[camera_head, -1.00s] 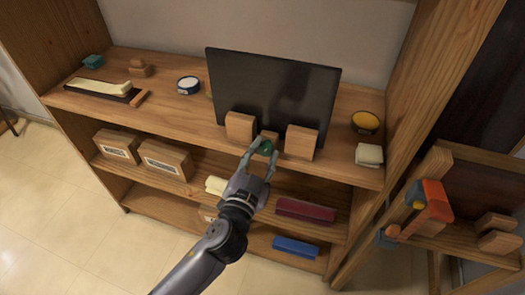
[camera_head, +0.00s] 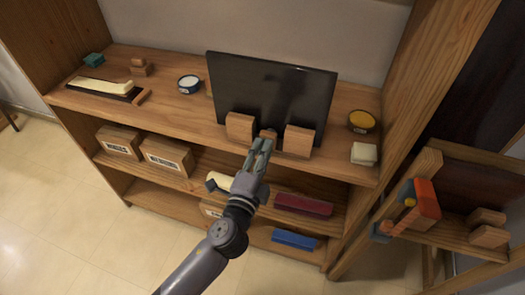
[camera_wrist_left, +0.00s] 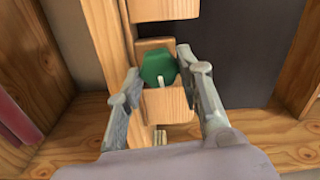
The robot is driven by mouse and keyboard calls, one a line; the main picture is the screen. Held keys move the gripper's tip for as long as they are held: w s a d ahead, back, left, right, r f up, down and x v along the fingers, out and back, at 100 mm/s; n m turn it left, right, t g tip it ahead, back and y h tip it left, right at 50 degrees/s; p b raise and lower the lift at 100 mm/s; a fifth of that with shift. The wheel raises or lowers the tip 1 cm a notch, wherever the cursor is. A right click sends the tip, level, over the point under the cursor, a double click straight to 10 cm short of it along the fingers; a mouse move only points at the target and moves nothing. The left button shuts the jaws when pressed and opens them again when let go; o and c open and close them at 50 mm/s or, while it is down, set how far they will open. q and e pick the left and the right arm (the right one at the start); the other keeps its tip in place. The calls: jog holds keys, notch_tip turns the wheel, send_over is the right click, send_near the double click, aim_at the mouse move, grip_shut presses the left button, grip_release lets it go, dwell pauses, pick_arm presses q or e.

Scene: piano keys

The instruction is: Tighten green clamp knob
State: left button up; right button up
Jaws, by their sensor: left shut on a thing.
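The green clamp knob (camera_wrist_left: 158,67) shows in the left wrist view, on the wooden clamp block (camera_wrist_left: 165,102). My left gripper (camera_wrist_left: 160,72) is shut on it, with one finger at each side; a light mark shows on its face. In the head view my left gripper (camera_head: 265,138) reaches up to the front of the shelf between two wooden blocks (camera_head: 240,127) (camera_head: 298,140), and its fingers hide the knob there. A dark upright panel (camera_head: 275,95) stands behind the blocks. My right gripper is not in view.
On the top shelf are a yellow-topped tin (camera_head: 361,121) and a pale folded cloth (camera_head: 364,154) to the right, and a round white-rimmed tin (camera_head: 188,84) to the left. Boxes (camera_head: 167,154) and a dark red case (camera_head: 303,204) lie on the shelf below. A side stand (camera_head: 440,225) is at right.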

pick_arm(q)
jog(key=m+p, duration=0.3)
jog(key=m, duration=0.8)
jog(key=shift+f+p, duration=0.15)
jog(key=shift+p, duration=0.15)
jog(key=shift+f+m, duration=0.1)
jog(key=shift+m, duration=0.3)
jog(key=o, duration=1.1)
jog(key=shift+o, duration=0.2)
jog(key=v, duration=1.2)
